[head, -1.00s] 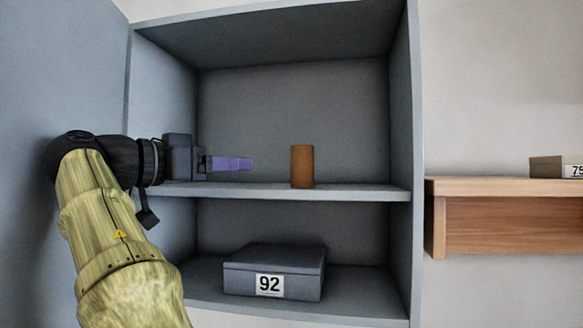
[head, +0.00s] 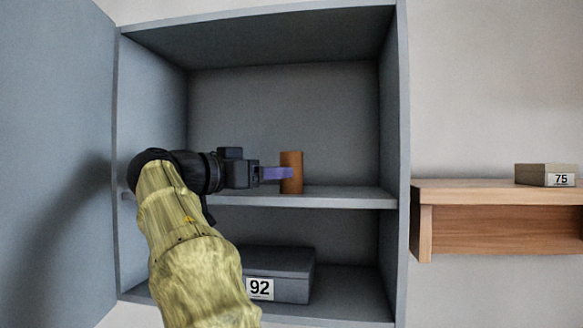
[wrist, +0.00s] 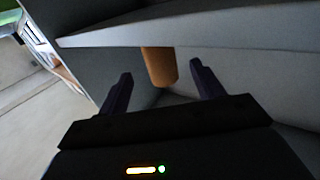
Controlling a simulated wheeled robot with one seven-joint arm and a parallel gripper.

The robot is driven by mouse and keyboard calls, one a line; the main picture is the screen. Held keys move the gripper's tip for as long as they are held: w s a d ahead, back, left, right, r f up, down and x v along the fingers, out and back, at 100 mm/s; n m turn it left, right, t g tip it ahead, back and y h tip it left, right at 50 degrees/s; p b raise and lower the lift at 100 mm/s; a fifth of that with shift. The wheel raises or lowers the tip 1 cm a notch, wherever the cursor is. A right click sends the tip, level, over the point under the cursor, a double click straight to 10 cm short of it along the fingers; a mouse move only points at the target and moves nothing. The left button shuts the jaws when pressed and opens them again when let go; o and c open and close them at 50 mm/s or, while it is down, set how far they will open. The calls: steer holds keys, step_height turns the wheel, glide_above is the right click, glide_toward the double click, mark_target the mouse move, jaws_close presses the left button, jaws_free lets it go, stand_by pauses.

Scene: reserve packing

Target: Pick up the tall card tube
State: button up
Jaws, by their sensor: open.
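The tall card tube (head: 291,160) is a brown-orange cylinder standing upright on the middle shelf of a grey cabinet. It also shows in the wrist view (wrist: 160,66), ahead of my fingers and between their lines. My gripper (head: 284,174) has purple fingers and reaches in from the left at shelf height. In the head view its fingertips overlap the tube's lower left part. In the wrist view the fingers (wrist: 160,80) are spread apart with nothing held between them. I cannot tell whether a finger touches the tube.
The cabinet shelf (head: 340,197) runs below my gripper, with free room right of the tube. A dark grey box marked 92 (head: 285,270) stands in the lower compartment. The open cabinet door (head: 55,150) is at left. A box marked 75 (head: 540,174) sits on a wooden wall shelf (head: 470,193) at right.

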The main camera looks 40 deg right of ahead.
mark_target(294, 185)
steer(key=shift+d, duration=0.85)
steer(key=shift+a, duration=0.1)
steer(key=shift+w+d+r+p, duration=0.2)
steer(key=shift+d+p, duration=0.5)
steer(key=shift+p, duration=0.15)
steer(key=d+p, duration=0.2)
steer(key=d, duration=0.2)
steer(key=shift+w+a+f, duration=0.15)
steer(key=shift+a, duration=0.05)
steer(key=shift+d, duration=0.15)
